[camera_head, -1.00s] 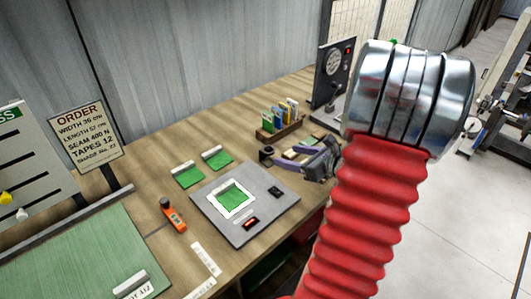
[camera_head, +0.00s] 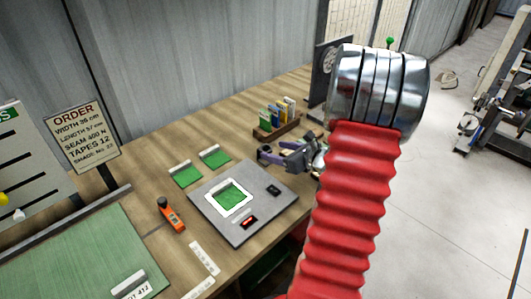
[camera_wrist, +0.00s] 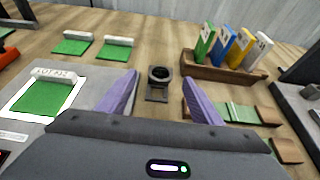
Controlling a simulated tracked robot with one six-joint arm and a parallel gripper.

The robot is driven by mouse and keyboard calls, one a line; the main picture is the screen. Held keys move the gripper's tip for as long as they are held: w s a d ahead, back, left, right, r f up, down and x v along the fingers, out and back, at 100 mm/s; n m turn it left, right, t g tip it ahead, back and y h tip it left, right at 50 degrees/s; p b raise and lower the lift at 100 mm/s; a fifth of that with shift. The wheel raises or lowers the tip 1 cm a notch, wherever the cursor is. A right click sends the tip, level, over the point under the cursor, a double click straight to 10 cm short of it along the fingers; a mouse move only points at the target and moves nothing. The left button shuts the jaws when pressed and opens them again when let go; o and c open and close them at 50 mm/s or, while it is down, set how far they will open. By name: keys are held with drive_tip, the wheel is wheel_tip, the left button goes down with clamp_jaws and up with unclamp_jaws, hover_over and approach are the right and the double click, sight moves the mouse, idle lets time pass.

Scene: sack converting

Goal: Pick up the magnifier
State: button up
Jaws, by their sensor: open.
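The magnifier (camera_wrist: 158,74) is a small dark folding stand with a round lens ring on top, standing upright on the wooden bench. In the wrist view it shows between and slightly beyond the two purple fingers of my gripper (camera_wrist: 160,80). The fingers are apart, with bare bench visible on both sides of the magnifier, and they hold nothing. In the head view my gripper (camera_head: 272,153) is low over the bench at the back right of the grey plate, and it hides most or all of the magnifier.
A wooden rack (camera_wrist: 222,69) of coloured cards stands right of and behind the magnifier. A green sample strip with wooden ends (camera_wrist: 240,113) lies to the right. Two green swatches (camera_wrist: 71,45) lie at back left. The grey plate (camera_head: 262,213) holds a framed green swatch. An orange tool (camera_head: 171,213) lies farther left.

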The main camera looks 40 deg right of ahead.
sight(265, 148)
drive_tip(key=shift+x, duration=0.75)
drive_tip(key=shift+x, duration=2.65)
drive_tip(key=shift+c, duration=0.2)
drive_tip(key=c, duration=1.1)
wheel_tip(265, 148, up, 10)
